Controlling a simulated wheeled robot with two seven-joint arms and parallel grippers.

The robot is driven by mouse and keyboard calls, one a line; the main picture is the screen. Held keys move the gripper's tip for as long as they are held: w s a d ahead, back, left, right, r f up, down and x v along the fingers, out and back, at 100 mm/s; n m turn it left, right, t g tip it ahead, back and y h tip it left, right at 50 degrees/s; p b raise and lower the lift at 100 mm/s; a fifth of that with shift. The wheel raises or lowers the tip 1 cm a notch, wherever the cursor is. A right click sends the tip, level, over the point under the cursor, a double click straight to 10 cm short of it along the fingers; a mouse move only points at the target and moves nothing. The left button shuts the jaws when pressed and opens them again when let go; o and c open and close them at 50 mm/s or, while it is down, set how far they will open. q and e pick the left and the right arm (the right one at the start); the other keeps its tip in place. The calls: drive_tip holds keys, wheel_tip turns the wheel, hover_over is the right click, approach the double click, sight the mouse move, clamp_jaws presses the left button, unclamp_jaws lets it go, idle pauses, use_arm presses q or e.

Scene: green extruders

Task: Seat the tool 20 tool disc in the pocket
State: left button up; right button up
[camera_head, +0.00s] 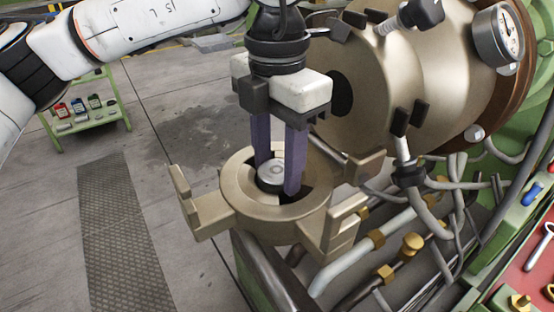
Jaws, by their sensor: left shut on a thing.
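The tool disc (272,174) is a small round piece with a light metal top and a dark side. It sits low inside the ring-shaped brass pocket (240,207), between the fingers of my left gripper (280,180). The gripper points straight down from above, and its two purple fingers are shut on the disc, one on each side. The fingertips reach into the opening of the pocket. The disc's underside is hidden, so I cannot tell whether it touches the pocket floor. My right gripper is not in view.
A large brass extruder barrel (420,75) with a pressure gauge (497,35) stands close on the right. Pipes and brass fittings (412,242) run below it. A red tool tray (530,265) is at the lower right. A green shelf (85,112) stands far left; the floor between is clear.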

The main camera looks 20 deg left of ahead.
use_arm(q)
drive_tip(key=shift+f, duration=0.2)
idle(0.4)
drive_tip(key=shift+f+b, duration=0.85)
drive_tip(key=shift+f, duration=0.1)
idle(0.4)
drive_tip(key=o, duration=1.3)
drive_tip(key=shift+c, duration=0.2)
drive_tip(key=shift+r+p, duration=1.1)
drive_tip(key=shift+r, duration=0.65)
drive_tip(key=shift+r+p, duration=1.6)
drive_tip(key=shift+r, duration=0.7)
